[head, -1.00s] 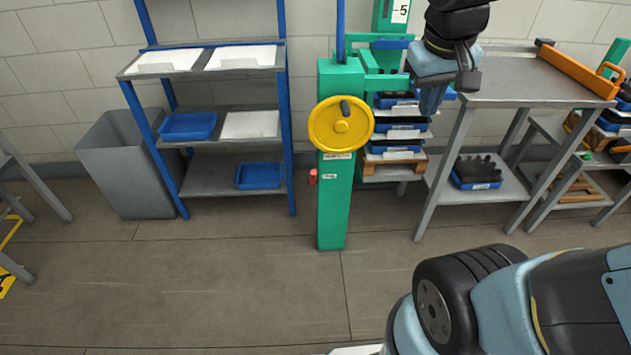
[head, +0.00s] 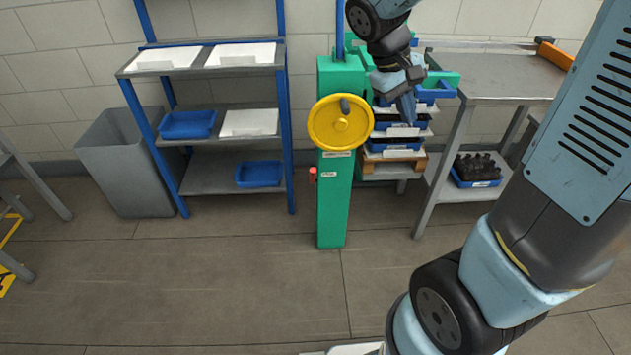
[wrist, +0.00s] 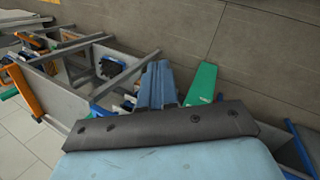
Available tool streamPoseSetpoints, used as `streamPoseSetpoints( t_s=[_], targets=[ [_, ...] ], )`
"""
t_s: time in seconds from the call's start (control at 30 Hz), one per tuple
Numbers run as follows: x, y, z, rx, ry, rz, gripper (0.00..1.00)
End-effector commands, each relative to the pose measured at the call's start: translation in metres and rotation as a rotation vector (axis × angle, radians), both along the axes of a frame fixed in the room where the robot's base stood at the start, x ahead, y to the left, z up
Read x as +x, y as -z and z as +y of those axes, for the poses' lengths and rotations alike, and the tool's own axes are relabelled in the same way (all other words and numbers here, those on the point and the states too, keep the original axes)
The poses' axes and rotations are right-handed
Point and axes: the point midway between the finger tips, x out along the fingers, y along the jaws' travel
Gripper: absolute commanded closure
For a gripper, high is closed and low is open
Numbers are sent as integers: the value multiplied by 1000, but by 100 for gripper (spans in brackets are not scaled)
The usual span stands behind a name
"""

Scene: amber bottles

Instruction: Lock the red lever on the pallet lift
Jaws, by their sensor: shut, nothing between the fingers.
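The pallet lift is a green column (head: 334,205) with a yellow handwheel (head: 327,135) on its front. The small red lever (head: 313,174) sits at the column's left side, below the wheel, and looks upright. My gripper (head: 411,118) points down to the right of the wheel, in front of the stacked blue trays, apart from the lever. Its blue fingers (wrist: 158,88) are together and empty in the wrist view. The green column (wrist: 201,84) shows beside them there. I cannot make out the lever in the wrist view.
A blue-framed shelf (head: 290,150) with trays stands left of the lift, beside a grey bin (head: 115,165). Stacked blue trays (head: 399,146) and a grey table (head: 495,75) stand to the right. The floor before the lift is clear.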

Motion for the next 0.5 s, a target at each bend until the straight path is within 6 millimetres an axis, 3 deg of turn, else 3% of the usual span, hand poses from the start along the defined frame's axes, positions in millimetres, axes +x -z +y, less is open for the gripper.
streamPoseSetpoints(
  t_s=[0.5],
  targets=[
    [40,44,8,-208,-104,144,100]
  ],
)
